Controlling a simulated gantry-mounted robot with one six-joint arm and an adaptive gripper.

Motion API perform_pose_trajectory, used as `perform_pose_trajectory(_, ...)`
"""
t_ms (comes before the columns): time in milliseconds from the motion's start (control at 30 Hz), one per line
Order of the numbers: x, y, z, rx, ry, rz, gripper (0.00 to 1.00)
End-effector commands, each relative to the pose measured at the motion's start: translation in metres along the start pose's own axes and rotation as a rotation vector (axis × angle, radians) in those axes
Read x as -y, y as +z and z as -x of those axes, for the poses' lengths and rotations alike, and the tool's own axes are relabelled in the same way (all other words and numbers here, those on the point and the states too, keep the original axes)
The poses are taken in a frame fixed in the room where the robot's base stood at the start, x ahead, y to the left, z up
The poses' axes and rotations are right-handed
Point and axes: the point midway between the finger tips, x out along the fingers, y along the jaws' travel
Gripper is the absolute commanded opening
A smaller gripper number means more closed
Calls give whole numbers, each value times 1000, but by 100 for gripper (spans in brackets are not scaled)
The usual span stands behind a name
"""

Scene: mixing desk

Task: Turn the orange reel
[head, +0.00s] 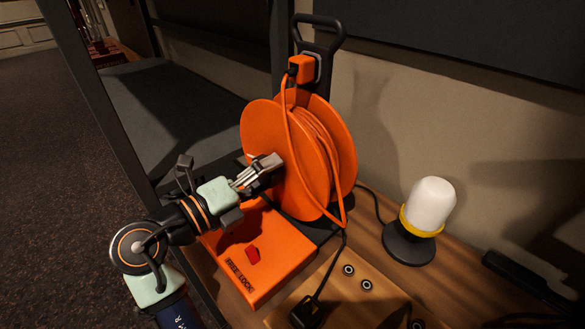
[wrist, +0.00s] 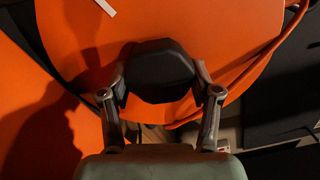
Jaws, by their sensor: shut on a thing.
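The orange reel (head: 272,130) stands upright on the desk in the head view, with orange cable (head: 318,150) wound between its two discs. Its near disc fills much of the wrist view (wrist: 230,40). My gripper (head: 268,168) reaches it from the left. In the wrist view my gripper (wrist: 162,82) is shut on a dark, many-sided knob (wrist: 160,72) in front of the disc, one finger on each side. In the head view the gripper hides most of the knob. A short white mark (wrist: 106,7) shows on the disc in the wrist view.
An orange box (head: 268,262) with a red switch (head: 253,253) and a lock label lies below my arm. A white lamp with a yellow band (head: 430,207) stands to the right. A wooden panel with sockets (head: 340,290) and a black plug (head: 306,312) is in front.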

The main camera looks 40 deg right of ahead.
Motion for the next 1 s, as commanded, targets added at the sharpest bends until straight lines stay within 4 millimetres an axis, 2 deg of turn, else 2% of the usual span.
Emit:
perform_pose_trajectory(400, 0, 1, 4, 7, 5, -200, 0)
perform_pose_trajectory(967, 1, 1, 3, 6, 3, -234, 0)
perform_pose_trajectory(1000, 1, 1, 3, 6, 3, -234, 64)
